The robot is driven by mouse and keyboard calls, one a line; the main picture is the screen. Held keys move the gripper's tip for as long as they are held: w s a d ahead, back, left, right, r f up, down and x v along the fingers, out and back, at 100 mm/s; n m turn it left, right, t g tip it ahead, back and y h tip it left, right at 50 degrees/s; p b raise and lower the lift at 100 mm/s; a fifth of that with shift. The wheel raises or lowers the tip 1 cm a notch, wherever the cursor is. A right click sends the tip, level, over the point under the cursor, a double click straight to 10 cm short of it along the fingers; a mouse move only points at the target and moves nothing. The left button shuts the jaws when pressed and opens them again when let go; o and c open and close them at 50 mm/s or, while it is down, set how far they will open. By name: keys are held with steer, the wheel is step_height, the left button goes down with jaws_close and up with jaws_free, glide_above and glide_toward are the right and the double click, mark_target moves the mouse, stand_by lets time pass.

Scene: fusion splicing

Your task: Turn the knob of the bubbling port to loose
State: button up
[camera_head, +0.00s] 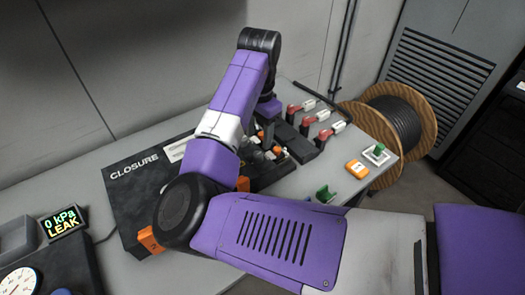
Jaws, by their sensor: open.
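The black closure (130,195), marked "CLOSURE", lies on the grey bench behind my purple arm. Several small ports with orange knobs (277,150) show at its right end. No bubbles can be made out, so I cannot tell which port is bubbling or how its knob stands. My gripper (264,136) points down over this port area, open and small in view. I cannot tell whether it touches a knob. My arm hides the middle of the closure and some of the ports.
A display (64,222) reads "0 kPa LEAK" at the left, above a round gauge (20,281). Red-handled tools (323,135) lie right of the closure. An orange block (356,169) and green pieces sit near the bench's right edge. A cable reel (372,143) stands beyond.

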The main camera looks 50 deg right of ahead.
mark_target(259, 154)
step_height(259, 154, down, 8)
steer(key=shift+w+r, duration=0.1)
steer(key=shift+r, duration=0.1)
stand_by(0.3)
jaws_close()
